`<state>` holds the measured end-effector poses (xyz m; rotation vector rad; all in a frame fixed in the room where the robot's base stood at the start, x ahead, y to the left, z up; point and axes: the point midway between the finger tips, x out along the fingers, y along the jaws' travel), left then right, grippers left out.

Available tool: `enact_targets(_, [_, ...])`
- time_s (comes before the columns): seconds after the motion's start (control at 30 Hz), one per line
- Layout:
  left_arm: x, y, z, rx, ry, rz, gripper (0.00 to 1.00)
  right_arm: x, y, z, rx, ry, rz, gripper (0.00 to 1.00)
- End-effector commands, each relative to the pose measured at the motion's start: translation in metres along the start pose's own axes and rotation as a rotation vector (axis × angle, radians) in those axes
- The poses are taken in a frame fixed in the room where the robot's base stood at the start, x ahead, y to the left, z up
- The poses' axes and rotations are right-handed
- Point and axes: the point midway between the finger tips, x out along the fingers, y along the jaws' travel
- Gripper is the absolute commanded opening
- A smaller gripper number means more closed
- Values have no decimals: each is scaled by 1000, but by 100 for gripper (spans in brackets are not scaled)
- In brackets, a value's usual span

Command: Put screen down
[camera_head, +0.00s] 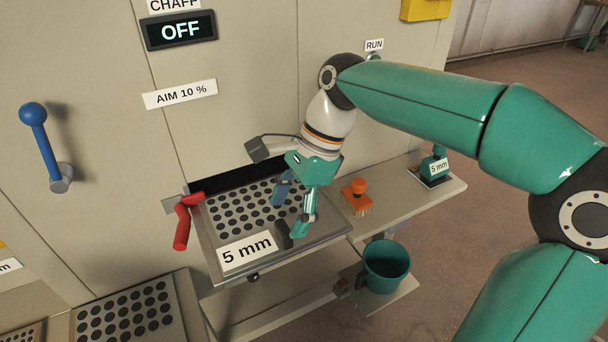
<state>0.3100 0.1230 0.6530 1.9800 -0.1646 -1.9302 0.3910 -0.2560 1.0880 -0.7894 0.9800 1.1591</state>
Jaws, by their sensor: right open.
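A screen (236,222), a grey framed plate with rows of dark round holes and a "5 mm" label on its front edge, lies at the machine front below a dark slot (235,175). My right gripper (285,213) is open over the right part of this screen, fingers pointing down. It covers some of the holes. Whether the fingertips touch the screen cannot be told. A second perforated screen (180,294) lies lower at the bottom left, cut by the picture edge. My left gripper is not in view.
A red handle (182,228) stands at the screen's left edge. A teal bucket (387,268) stands below. A blue lever (40,140) is on the left panel, and a display (180,31) reads OFF.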

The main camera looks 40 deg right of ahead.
Motion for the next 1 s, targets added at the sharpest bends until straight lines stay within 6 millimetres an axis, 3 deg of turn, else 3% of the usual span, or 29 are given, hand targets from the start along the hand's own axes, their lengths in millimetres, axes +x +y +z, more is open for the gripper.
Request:
enact_targets(0.2, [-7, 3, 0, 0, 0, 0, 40, -47, -1, 0, 1, 0, -4, 70])
enact_targets(0.4, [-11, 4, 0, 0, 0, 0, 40, -70, 0, 0, 1, 0, -1, 70])
enact_targets(1.0, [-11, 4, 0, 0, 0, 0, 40, -75, 0, -1, 2, 0, 0, 70])
